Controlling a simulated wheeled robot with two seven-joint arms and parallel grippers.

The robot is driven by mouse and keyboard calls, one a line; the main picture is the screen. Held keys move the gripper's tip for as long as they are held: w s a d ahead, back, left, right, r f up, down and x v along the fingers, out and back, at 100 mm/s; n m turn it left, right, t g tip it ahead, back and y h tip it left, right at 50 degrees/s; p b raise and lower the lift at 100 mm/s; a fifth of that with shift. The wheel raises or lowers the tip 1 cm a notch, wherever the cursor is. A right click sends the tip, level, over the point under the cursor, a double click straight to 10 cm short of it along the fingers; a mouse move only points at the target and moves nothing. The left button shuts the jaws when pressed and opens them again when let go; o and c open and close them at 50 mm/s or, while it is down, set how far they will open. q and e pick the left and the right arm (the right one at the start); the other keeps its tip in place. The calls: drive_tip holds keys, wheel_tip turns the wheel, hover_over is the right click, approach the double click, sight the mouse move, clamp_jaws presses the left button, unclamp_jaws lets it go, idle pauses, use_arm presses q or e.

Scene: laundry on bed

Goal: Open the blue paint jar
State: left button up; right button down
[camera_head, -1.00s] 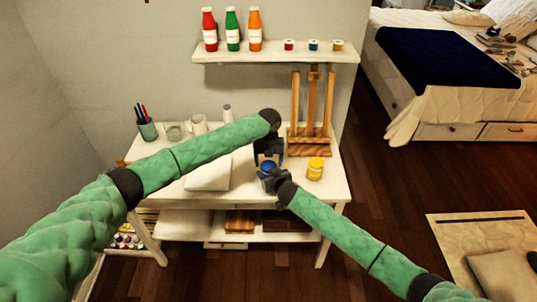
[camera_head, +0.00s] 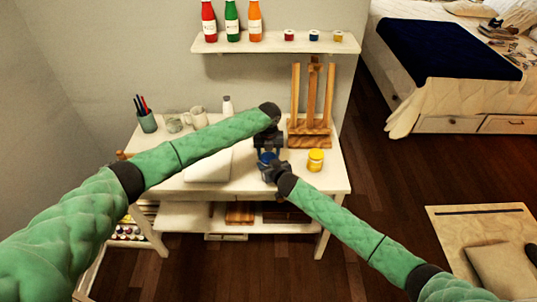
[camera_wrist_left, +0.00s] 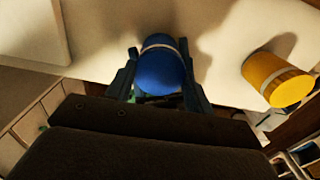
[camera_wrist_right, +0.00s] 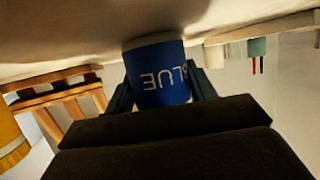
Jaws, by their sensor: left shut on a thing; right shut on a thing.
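The blue paint jar (camera_head: 266,157) stands on the white desk in the head view. My left gripper (camera_head: 267,151) comes down on it from above. In the left wrist view the jar's round blue top (camera_wrist_left: 160,70) sits between its fingers, which are shut on it. My right gripper (camera_head: 273,170) is shut on the jar's side from the front right. In the right wrist view the jar's blue body (camera_wrist_right: 157,75) with its white "BLUE" lettering lies between the fingers. The lid looks seated. The grippers partly hide the jar in the head view.
A yellow jar (camera_head: 315,160) stands just right of my right gripper. A wooden easel (camera_head: 310,133) is behind it. A pale pad (camera_head: 208,167), a pen cup (camera_head: 147,122) and mugs are at the left. The wall shelf (camera_head: 275,44) hangs above the desk.

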use_arm(q)
drive_tip(key=n, duration=1.3)
drive_tip(key=o, duration=1.1)
drive_tip(key=shift+c, duration=0.2)
